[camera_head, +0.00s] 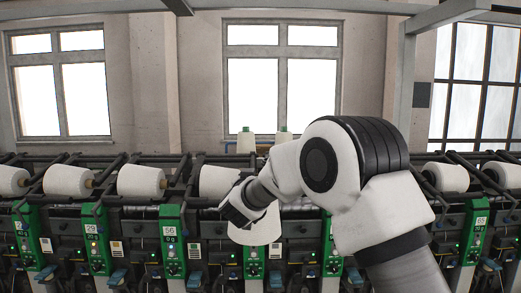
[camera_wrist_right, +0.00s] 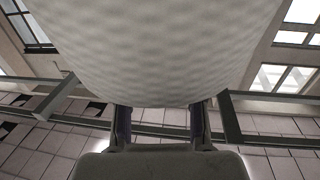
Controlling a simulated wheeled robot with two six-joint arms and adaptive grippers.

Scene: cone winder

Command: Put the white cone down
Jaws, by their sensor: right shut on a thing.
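The white cone (camera_head: 256,232) is in my right gripper (camera_head: 238,208), in front of the winding machine in the head view. Its wider end points down. In the right wrist view the white cone (camera_wrist_right: 155,50) fills the upper middle, with a dimpled wound surface. The two dark fingers of the right gripper (camera_wrist_right: 160,118) reach up to it from either side and are shut on it. The cone's far end and the finger contacts are hidden. My left gripper is not in view.
The winding machine carries a row of white cones, such as one at the left (camera_head: 141,181) and one at the right (camera_head: 446,177). Two cones (camera_head: 246,141) stand upright at the back. Green numbered panels (camera_head: 172,240) line the front. My right arm hides part of the machine.

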